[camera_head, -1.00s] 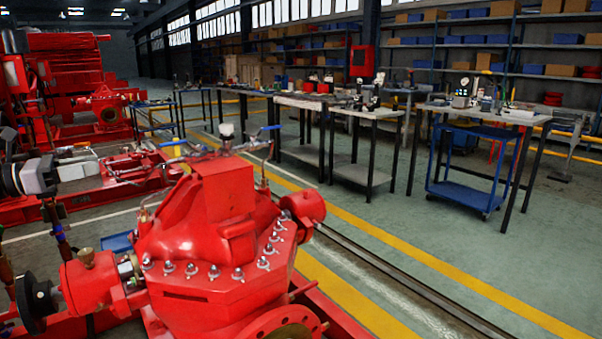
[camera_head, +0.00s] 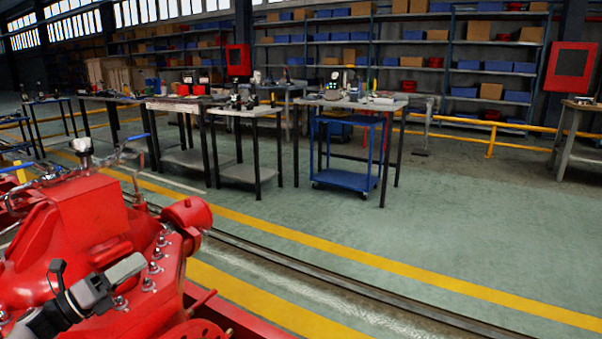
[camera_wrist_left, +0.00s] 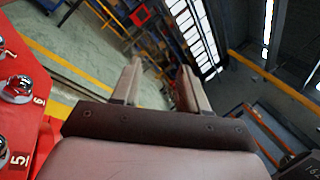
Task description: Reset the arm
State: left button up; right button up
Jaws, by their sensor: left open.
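My left gripper (camera_head: 132,268) shows in the head view at the lower left, in front of the red pump casing (camera_head: 95,215). In the left wrist view the two fingers of the left gripper (camera_wrist_left: 160,82) stand apart with nothing between them. The casing's red edge with metal nuts and stamped numbers also shows at the left of the wrist view (camera_wrist_left: 22,115). I cannot tell how close the gripper is to the casing. My right gripper is not in view.
Work tables (camera_head: 245,111) with tools stand beyond the pump, with a blue cart (camera_head: 345,180) under one. Shelves (camera_head: 500,48) with boxes line the back. A yellow rail (camera_head: 490,140) crosses behind the tables. Green floor (camera_head: 450,220) at the right is clear.

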pick_arm(q)
jog(key=s+d+f+n+y, duration=0.2)
jog(key=s+f+n+y, duration=0.35)
jog(key=f+n, duration=0.3)
jog(key=s+d+f+n+y, duration=0.2)
jog(key=s+f+n+y, duration=0.3)
jog(key=s+f+n, duration=0.4)
jog(key=s+d+f+n+g+y, duration=0.1)
jog(key=s+d+f+n+g, duration=0.2)
jog(key=s+n, duration=0.4)
jog(key=s+d+f+n+g+y, duration=0.1)
jog(key=s+d+f+n+g, duration=0.25)
jog(key=s, duration=0.55)
jog(key=d+n+t, duration=0.2)
jog(key=d+n, duration=0.4)
notch_tip(320, 180, up, 16)
jog(key=p, duration=1.8)
jog(key=shift+s+a+p, duration=0.3)
jog(key=shift+d, duration=0.1)
